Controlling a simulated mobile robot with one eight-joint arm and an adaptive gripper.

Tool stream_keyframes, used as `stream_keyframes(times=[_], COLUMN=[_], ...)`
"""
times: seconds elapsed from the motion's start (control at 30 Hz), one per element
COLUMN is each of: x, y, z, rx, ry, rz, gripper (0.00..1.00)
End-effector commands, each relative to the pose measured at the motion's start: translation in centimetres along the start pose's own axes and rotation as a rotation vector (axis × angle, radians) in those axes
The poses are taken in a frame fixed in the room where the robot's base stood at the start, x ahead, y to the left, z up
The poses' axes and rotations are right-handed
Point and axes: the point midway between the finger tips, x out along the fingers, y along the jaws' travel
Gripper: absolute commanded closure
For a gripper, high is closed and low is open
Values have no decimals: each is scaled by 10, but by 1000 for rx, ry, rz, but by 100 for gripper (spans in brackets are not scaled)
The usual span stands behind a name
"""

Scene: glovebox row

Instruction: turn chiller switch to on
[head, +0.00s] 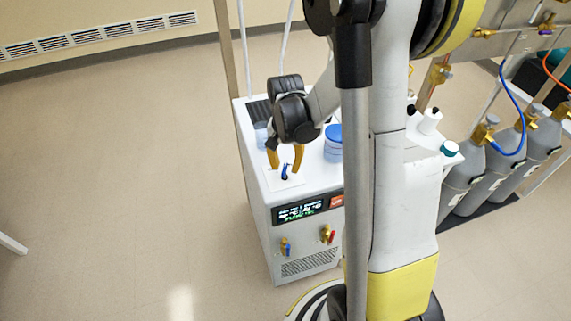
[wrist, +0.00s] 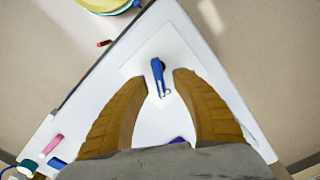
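The chiller (head: 255,205) is a white box with a dark display (head: 300,210) on its front. Its switch (head: 286,171) is a small blue lever on a white plate on the top face. The switch (wrist: 158,73) also shows in the wrist view, near the middle, with a small ring mark by its lower end. My gripper (head: 285,170) is above the chiller top with its yellow fingers apart. In the wrist view my gripper (wrist: 160,85) has one finger on each side of the switch's lower end, with gaps visible on both sides. I cannot tell the fingertips' height.
A blue-lidded container (head: 333,145) stands on the chiller top to the right of my gripper. White bottles (head: 430,121) and grey gas cylinders (head: 465,170) are farther right. The floor left of the chiller is clear.

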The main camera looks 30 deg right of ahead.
Motion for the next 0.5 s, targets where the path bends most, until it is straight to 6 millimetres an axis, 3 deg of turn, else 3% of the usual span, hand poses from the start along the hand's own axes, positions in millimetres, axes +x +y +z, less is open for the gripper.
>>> stream_keyframes(times=[0.17,0.5], x=[-9,-80], y=[0,0], z=[0,0], rx=[0,0], ry=[0,0], rz=[0,0], gripper=[68,68])
